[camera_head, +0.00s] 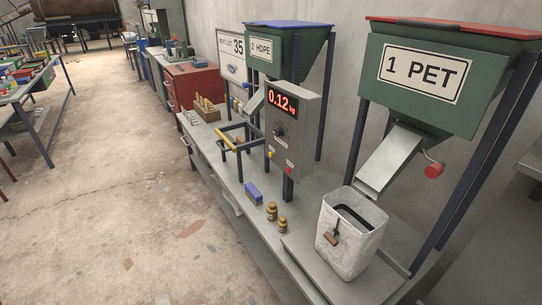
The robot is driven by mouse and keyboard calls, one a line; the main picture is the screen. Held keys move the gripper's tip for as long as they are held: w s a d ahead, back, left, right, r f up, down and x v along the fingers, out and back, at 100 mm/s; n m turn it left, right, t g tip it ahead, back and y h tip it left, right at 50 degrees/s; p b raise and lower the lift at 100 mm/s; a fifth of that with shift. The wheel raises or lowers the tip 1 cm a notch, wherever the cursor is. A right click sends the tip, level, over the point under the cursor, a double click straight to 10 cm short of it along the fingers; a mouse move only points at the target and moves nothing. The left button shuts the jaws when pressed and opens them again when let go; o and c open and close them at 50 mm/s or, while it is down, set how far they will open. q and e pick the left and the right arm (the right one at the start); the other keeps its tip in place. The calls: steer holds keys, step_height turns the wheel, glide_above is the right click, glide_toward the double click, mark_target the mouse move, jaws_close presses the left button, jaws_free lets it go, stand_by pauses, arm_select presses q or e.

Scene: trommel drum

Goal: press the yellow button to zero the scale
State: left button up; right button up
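The scale's grey indicator box (292,130) stands on a dark post above the bench. Its display (283,103) reads 0.12 kg in red digits. A small yellow button (271,155) sits low on the left of its front face. A small red button (288,170) sits to the right of it, and a dark round knob (279,132) is above them. Nothing touches the yellow button. The scale's grey platform (307,262) carries a whitish open bag (365,253) with a dark rim inside and a small brown-handled item on its front. Neither of my grippers is in view.
A green hopper marked 1 PET (420,68) has a grey chute (392,160) above the bag. Brass weights (271,211) and a blue block (253,192) lie on the bench. A yellow-topped frame (238,144) stands left of the box.

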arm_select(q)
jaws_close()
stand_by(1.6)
